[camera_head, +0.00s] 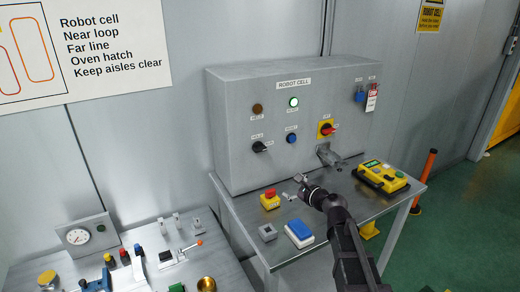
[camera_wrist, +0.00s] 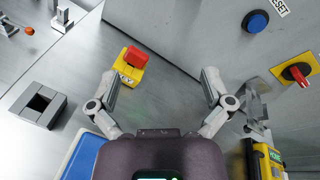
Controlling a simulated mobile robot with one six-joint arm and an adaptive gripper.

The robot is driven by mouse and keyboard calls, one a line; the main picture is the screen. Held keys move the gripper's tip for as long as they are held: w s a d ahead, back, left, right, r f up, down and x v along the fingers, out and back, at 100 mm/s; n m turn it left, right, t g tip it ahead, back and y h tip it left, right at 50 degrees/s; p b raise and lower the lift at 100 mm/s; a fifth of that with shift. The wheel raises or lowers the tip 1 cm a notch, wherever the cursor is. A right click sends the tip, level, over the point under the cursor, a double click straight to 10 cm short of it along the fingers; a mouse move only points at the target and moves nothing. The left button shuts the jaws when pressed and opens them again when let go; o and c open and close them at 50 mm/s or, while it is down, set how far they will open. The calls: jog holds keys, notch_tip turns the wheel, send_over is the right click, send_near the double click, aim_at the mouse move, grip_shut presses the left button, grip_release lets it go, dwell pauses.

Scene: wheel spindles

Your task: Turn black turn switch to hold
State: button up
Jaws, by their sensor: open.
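The black turn switch (camera_head: 260,147) is on the front of the grey robot cell panel (camera_head: 235,125), at its left, under a small label too small to read surely. Its handle seems to point to the right. It does not show in the wrist view. My gripper (camera_head: 294,187) is open and empty, in front of the panel and lower right of the switch, over the metal table. In the wrist view my gripper (camera_wrist: 159,78) has its fingers spread wide with bare table between them. Nothing touches the switch.
A blue button (camera_head: 291,138) and a red switch on a yellow plate (camera_head: 326,129) are right of the black switch.

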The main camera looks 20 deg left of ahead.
aim_at(262, 151)
jog(key=w+a+r+m+t, duration=0.3)
jog(key=a+r+m, duration=0.1)
jog(key=m, duration=0.4)
jog(key=shift+a+r+m+y, duration=0.2)
jog(key=shift+a+m+y, duration=0.1)
jog(key=shift+a, duration=0.6)
jog(key=x, duration=1.3)
jog(key=shift+w+a+r, duration=0.15)
jog(key=shift+w+a, duration=0.1)
jog(key=shift+w, duration=0.1)
jog(key=shift+c, duration=0.2)
jog(key=c, duration=1)
jog(key=shift+a, duration=0.35)
jog(key=shift+d, duration=0.3)
